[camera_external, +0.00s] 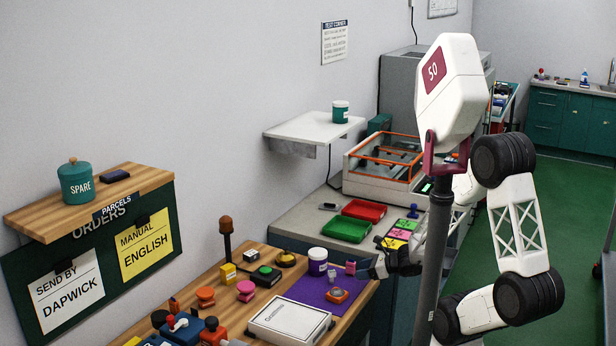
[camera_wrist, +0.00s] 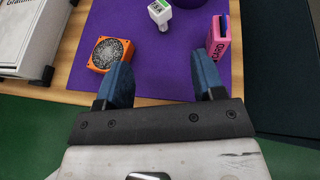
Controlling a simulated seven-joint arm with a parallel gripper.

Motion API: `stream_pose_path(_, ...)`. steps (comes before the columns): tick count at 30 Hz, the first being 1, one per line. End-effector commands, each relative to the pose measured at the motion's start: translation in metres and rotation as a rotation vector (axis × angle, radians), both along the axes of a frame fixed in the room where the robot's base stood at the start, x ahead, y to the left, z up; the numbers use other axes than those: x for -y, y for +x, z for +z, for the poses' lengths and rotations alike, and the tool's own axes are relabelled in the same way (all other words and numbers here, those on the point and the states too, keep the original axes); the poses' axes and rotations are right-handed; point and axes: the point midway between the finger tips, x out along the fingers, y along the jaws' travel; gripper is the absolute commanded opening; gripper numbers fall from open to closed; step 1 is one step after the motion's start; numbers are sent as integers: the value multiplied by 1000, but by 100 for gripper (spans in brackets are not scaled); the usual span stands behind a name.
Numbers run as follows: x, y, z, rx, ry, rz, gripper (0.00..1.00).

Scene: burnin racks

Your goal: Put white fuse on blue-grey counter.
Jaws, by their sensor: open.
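A small white piece with a green marking, which looks like the white fuse (camera_wrist: 160,13), stands on the purple mat (camera_wrist: 150,80). It also shows as a small pale piece in the external view (camera_external: 332,276). My gripper (camera_wrist: 162,72) is open and empty, its two blue fingers over the mat's edge. The white piece lies beyond the fingertips, roughly centred between them. In the external view my gripper (camera_external: 373,269) is low at the mat's right side. The blue-grey counter (camera_external: 297,222) stands behind the wooden bench, with bare room at its left.
An orange fan-like block (camera_wrist: 110,53) and a pink card-marked block (camera_wrist: 218,42) flank the white piece. A purple-and-white jar (camera_external: 318,262) stands close behind. A white binder (camera_external: 290,322) lies left. Red (camera_external: 364,210) and green (camera_external: 346,229) trays occupy part of the counter.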

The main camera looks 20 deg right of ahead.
Motion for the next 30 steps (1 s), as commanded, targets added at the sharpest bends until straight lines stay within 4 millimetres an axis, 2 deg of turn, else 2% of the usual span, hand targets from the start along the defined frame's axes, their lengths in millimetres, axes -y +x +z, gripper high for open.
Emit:
stream_pose_path(5, -2, -4, 17, 47, -51, 73, 63)
stream_pose_path(12, -3, -21, 61, 195, -222, 304, 63)
stream_pose_path(17, 3, -38, 93, 318, -379, 502, 63)
stream_pose_path(23, 20, -59, 127, 464, -585, 747, 63)
stream_pose_path(30, 52, -80, 164, 612, -848, 1039, 63)
